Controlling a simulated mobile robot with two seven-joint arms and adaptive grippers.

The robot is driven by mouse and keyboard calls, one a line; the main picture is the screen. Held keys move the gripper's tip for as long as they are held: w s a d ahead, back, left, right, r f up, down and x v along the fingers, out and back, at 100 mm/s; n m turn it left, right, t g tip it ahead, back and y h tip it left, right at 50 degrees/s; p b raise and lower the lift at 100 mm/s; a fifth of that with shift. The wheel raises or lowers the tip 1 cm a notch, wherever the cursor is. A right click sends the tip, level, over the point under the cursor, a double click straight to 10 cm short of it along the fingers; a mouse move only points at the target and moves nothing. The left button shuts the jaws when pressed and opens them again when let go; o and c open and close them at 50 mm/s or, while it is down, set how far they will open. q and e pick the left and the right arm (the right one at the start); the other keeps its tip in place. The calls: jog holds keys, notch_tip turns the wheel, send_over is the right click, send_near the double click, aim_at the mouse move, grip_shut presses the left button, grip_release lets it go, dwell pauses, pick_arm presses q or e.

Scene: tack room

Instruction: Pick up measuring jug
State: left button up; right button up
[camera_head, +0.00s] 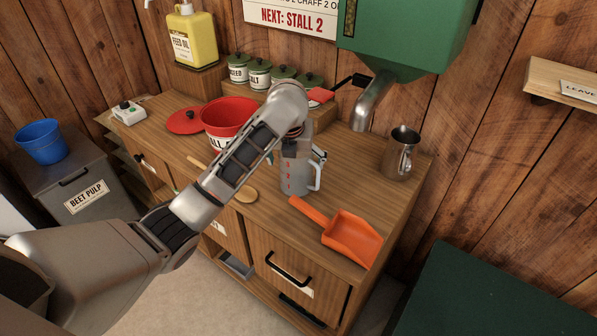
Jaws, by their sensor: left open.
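The measuring jug (293,183) is a pale, see-through jug with red marks on its side and a handle on its right. It stands upright on the wooden counter in the camera_head view. My left arm reaches in from the left, and my left gripper (302,152) is over the top of the jug, open. The gripper and wrist hide the jug's rim, and I cannot tell whether the fingers touch it. My right gripper is not in view.
On the counter (345,180), an orange scoop (352,238) lies in front right and a metal jug (398,155) stands right. A red bucket (222,112) and a wooden spoon (245,194) are left. A green hopper's spout (372,100) hangs behind.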

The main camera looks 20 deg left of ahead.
pick_arm(q)
jog(key=shift+x, duration=1.15)
jog(key=c, duration=1.2)
jog(key=shift+c, duration=0.2)
